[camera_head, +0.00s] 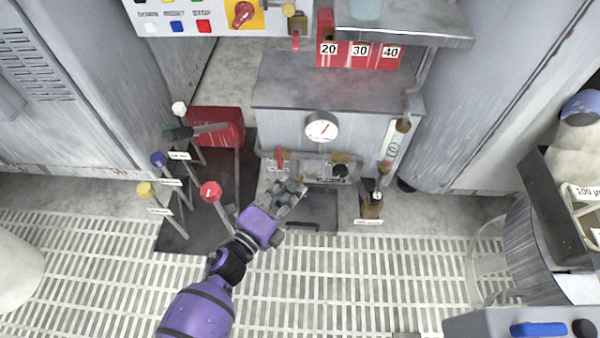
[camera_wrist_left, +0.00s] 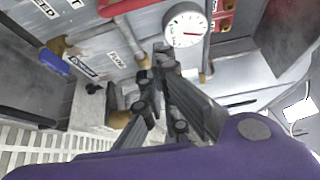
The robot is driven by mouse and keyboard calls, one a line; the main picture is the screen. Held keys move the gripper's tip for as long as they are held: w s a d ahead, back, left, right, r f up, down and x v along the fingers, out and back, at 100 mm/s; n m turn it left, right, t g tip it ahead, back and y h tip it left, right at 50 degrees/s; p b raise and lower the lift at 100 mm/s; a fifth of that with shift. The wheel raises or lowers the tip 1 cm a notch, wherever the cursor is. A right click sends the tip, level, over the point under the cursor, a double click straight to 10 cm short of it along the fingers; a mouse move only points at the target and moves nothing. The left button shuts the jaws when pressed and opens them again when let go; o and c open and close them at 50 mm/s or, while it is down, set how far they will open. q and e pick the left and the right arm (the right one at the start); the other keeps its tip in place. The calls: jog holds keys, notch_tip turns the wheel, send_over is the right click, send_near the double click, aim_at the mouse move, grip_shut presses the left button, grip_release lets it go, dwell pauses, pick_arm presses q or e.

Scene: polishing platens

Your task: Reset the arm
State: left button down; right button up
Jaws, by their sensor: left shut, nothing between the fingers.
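My left arm, purple and black, reaches up from the bottom of the head view. Its gripper (camera_head: 293,190) is in front of the grey cabinet (camera_head: 340,85), below the round gauge (camera_head: 321,127). The gripper's dark fingers are shut with nothing between them. In the left wrist view the gripper (camera_wrist_left: 162,62) fills the middle, with the gauge (camera_wrist_left: 185,31) just beyond it at the upper right. I cannot tell whether the fingers touch the fittings behind them. My right gripper is not in view.
Levers with a red knob (camera_head: 210,191), a blue knob (camera_head: 158,159) and a yellow knob (camera_head: 145,189) stand left of my arm. A brown bottle (camera_head: 372,204) stands right of the gripper. Red blocks marked 20, 30 and 40 (camera_head: 360,54) sit above. The slatted floor (camera_head: 330,280) in front is mostly clear.

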pick_arm(q)
jog(key=v, duration=0.4)
jog(key=shift+s+f+p, duration=0.1)
jog(key=shift+p, duration=0.25)
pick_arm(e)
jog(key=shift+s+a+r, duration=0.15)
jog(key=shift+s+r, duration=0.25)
